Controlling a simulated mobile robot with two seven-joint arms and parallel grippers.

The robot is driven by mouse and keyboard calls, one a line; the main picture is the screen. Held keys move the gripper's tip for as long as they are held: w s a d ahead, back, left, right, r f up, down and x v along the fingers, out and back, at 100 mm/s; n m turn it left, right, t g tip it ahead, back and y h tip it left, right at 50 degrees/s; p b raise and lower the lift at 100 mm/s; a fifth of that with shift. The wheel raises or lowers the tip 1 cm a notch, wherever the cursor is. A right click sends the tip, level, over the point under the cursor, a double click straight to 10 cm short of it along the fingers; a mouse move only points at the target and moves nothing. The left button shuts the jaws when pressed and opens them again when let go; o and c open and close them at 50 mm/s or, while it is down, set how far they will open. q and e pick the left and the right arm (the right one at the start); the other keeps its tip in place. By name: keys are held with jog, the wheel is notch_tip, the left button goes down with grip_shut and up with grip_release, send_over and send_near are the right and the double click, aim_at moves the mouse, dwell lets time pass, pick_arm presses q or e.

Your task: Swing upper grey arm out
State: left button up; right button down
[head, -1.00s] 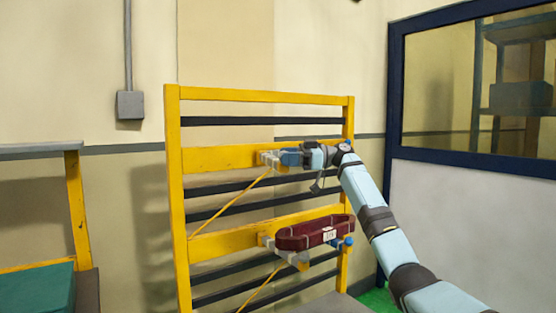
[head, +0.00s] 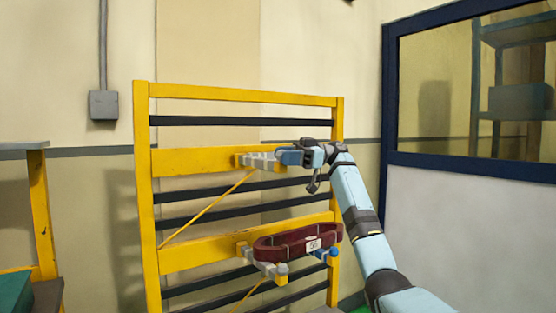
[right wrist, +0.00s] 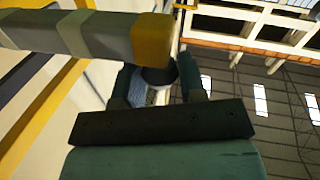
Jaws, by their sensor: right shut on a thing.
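The upper grey arm (head: 258,161) is mounted on the upper yellow board of the rack and reaches right along it. My right gripper (head: 286,157) is at its free end and hides the tip in the head view. In the right wrist view, the grey arm with its yellow end (right wrist: 152,40) crosses the top left. There the fingers of my right gripper (right wrist: 158,88) are closed around a small bluish cylinder with a dark top, just beneath the yellow end. My left gripper is not in view.
The yellow rack (head: 145,190) stands before the wall, with dark crossbars. Below, a dark red ring-shaped part (head: 280,245) with a white label rests on lower grey arms. An orange cord (head: 205,209) runs down from the upper arm. A table (head: 40,195) is at left.

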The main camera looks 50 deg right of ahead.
jog(key=shift+d, duration=0.25)
dwell(0.4)
jog(key=c, duration=0.7)
grip_release()
jog(key=shift+s+d, duration=0.1)
jog(key=p+v, duration=0.1)
jog(key=v, duration=1.3)
jog(key=shift+w+p, duration=0.2)
jog(key=shift+p, duration=0.15)
